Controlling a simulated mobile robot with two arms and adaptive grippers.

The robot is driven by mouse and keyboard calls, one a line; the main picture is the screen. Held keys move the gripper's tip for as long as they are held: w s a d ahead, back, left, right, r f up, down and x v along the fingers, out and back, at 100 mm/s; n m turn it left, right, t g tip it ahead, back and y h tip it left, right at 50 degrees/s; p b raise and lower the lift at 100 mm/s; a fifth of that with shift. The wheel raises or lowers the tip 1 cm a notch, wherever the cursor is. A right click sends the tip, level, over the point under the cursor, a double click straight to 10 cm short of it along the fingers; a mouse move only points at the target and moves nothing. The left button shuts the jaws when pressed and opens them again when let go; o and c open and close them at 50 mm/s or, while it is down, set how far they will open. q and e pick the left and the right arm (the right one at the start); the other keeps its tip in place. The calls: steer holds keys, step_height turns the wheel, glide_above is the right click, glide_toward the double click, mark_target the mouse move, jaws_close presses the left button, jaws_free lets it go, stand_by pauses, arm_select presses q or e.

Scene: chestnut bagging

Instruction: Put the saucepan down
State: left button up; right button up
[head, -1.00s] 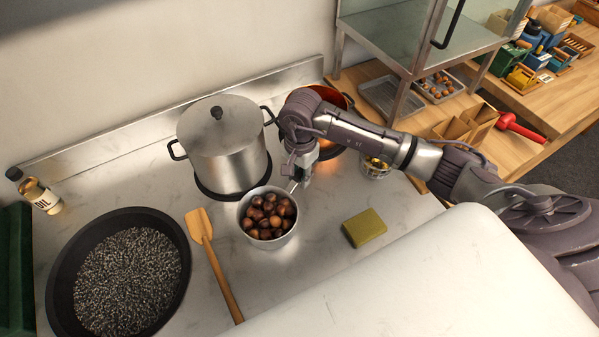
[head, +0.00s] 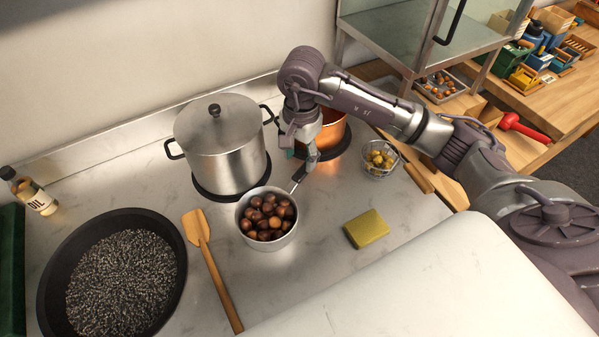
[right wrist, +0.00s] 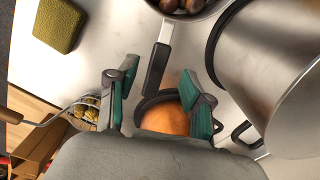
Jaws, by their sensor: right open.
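The saucepan (head: 243,227), a small metal pan full of chestnuts (head: 266,215), sits upright on the steel counter in front of the big pot. Its dark handle (head: 299,174) points up and right toward my right gripper (head: 308,158). In the right wrist view the saucepan's black handle (right wrist: 157,66) lies ahead of and roughly between the spread green fingers of my right gripper (right wrist: 158,98). The right gripper is open and empty, clear of the pan body. My left gripper is not in view.
A lidded pot (head: 222,152) stands just behind the saucepan, and a copper pot (head: 331,132) behind my right gripper. Counter between saucepan and sponge is clear.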

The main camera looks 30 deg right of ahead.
steer(key=shift+r+b, duration=0.45)
steer(key=shift+r, duration=1.85)
steer(key=shift+f, duration=0.1)
